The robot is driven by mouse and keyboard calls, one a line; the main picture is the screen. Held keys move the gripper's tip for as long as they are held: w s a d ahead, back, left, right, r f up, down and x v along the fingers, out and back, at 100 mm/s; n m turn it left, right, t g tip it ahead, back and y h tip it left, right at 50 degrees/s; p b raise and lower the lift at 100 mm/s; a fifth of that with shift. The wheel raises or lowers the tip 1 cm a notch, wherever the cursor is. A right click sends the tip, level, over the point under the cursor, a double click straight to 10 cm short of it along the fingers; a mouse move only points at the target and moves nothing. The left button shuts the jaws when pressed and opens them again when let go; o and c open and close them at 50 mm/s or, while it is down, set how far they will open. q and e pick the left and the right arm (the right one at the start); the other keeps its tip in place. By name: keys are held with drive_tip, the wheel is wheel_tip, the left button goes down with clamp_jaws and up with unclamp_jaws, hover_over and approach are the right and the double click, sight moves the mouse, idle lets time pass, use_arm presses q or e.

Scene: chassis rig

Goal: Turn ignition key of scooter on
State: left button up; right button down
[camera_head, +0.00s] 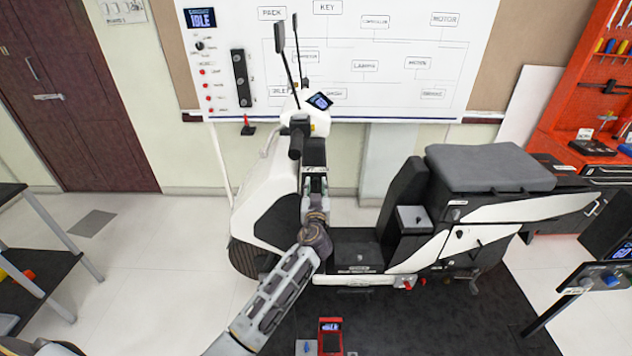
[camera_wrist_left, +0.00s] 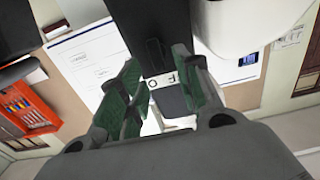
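The white and black scooter (camera_head: 455,240) stands side-on in the head view, its handlebar column and small lit display (camera_head: 319,101) near the middle. My left gripper (camera_head: 315,172) is at the column just below the handlebar. In the left wrist view, the green-padded fingers of my left gripper (camera_wrist_left: 156,66) are spread apart. Between them shows a dark column panel with a small dark piece that looks like the key (camera_wrist_left: 154,52) and a pale lettered label (camera_wrist_left: 163,80). I cannot tell whether a finger touches the key.
A whiteboard (camera_head: 410,75) with labelled boxes and a switch panel hangs behind the scooter. A red tool bench (camera_head: 590,150) is at the right. A black shelf (camera_head: 45,278) stands at the left. A small red device (camera_head: 330,325) is low in front.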

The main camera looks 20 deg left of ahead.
sight(316, 181)
use_arm(q)
drive_tip(key=shift+x, duration=1.5)
use_arm(e)
drive_tip(key=shift+d+r, duration=0.35)
drive_tip(key=shift+d, duration=0.1)
use_arm(q)
clamp_jaws()
use_arm(e)
drive_tip(key=shift+a, duration=0.35)
